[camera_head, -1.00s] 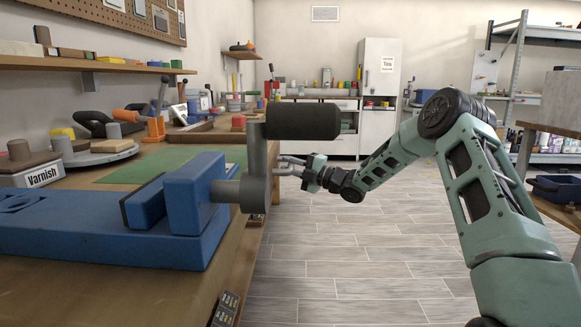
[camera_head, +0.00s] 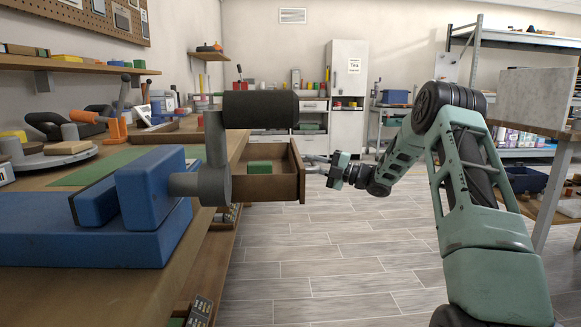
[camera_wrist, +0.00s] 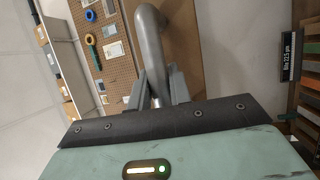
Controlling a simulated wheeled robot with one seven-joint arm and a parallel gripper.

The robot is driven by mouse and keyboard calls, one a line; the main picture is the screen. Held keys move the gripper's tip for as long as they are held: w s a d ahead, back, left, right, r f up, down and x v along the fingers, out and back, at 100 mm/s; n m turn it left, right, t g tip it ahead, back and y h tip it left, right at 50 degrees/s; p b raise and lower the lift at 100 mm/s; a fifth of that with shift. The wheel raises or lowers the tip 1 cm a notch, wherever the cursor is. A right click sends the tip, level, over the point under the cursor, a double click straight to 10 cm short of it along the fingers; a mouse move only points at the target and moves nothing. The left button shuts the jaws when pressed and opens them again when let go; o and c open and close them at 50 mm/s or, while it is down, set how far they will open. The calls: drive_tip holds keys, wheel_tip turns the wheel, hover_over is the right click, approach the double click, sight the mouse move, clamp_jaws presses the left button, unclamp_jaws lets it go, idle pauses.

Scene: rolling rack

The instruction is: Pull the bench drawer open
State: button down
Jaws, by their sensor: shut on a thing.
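The bench drawer (camera_head: 264,187) is a brown wooden box standing well out from the side of the workbench (camera_head: 218,258). A green thing (camera_head: 259,167) lies inside it. My gripper (camera_head: 312,164) is at the drawer's front on the right. In the wrist view my gripper (camera_wrist: 157,92) is shut on the grey curved drawer handle (camera_wrist: 150,45), with the wooden front (camera_wrist: 184,50) behind it. The blue vise (camera_head: 150,190) and its crank hide part of the drawer.
The vise handle (camera_head: 261,108) sticks out over the drawer from the bench. A wooden table (camera_head: 550,130) with a grey block stands at the right. The tiled floor (camera_head: 345,250) between them is clear.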

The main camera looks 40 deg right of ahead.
drive_tip(key=s+d, duration=0.3)
drive_tip(key=d, duration=0.2)
drive_tip(key=shift+s+d, duration=0.2)
drive_tip(key=shift+s, duration=0.15)
drive_tip(key=c, duration=1.3)
unclamp_jaws()
drive_tip(key=p+v, duration=0.2)
drive_tip(key=v, duration=1.5)
drive_tip(key=shift+s+d+f, duration=0.1)
